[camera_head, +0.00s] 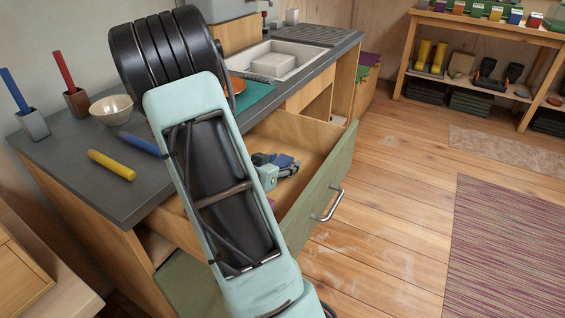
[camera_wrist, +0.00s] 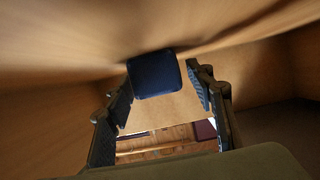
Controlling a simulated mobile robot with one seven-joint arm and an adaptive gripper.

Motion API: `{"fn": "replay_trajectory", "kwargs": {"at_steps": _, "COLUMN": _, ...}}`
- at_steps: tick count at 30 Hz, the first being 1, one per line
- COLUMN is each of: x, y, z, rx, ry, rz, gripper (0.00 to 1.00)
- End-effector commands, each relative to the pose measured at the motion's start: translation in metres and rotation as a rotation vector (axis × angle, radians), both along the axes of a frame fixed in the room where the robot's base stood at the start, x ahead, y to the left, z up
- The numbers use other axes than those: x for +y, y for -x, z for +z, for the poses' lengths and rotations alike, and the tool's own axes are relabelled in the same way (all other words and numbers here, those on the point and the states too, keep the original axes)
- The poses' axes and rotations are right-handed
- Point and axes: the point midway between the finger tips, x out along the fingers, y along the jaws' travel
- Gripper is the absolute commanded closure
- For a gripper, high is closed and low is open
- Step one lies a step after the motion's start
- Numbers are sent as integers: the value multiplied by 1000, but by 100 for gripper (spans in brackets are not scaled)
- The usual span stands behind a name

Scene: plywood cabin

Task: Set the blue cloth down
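My gripper (camera_head: 285,165) is down inside the open drawer (camera_head: 312,135) under the counter. In the wrist view its two fingers (camera_wrist: 160,85) stand wide apart. The blue cloth (camera_wrist: 155,75) shows there as a dark blue, folded, rounded square at the fingertips. Its left edge is close to the left fingertip, and a narrow gap shows at the right one. I cannot tell whether it touches the drawer's wood. In the head view I cannot tell the cloth apart from the dark blue fingers.
The drawer front with its metal handle (camera_head: 328,205) stands out over the floor. The counter (camera_head: 75,160) holds a yellow stick (camera_head: 111,165), a blue stick (camera_head: 140,143), a bowl (camera_head: 111,108) and two small holders. A sink (camera_head: 272,60) lies behind.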

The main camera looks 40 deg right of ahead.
Motion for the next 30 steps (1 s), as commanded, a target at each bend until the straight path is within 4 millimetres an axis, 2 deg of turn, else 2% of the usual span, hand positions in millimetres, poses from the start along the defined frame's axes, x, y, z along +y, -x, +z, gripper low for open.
{"fn": "replay_trajectory", "kwargs": {"at_steps": 8, "x": 0, "y": 0, "z": 1, "rx": 0, "ry": 0, "rz": 0, "gripper": 47}}
{"fn": "replay_trajectory", "kwargs": {"at_steps": 14, "x": 0, "y": 0, "z": 18, "rx": -2, "ry": -1, "rz": -1, "gripper": 47}}
{"fn": "replay_trajectory", "kwargs": {"at_steps": 24, "x": 71, "y": 19, "z": 46, "rx": 0, "ry": -1, "rz": 5, "gripper": 47}}
{"fn": "replay_trajectory", "kwargs": {"at_steps": 30, "x": 97, "y": 27, "z": 56, "rx": 0, "ry": 0, "rz": 2, "gripper": 47}}
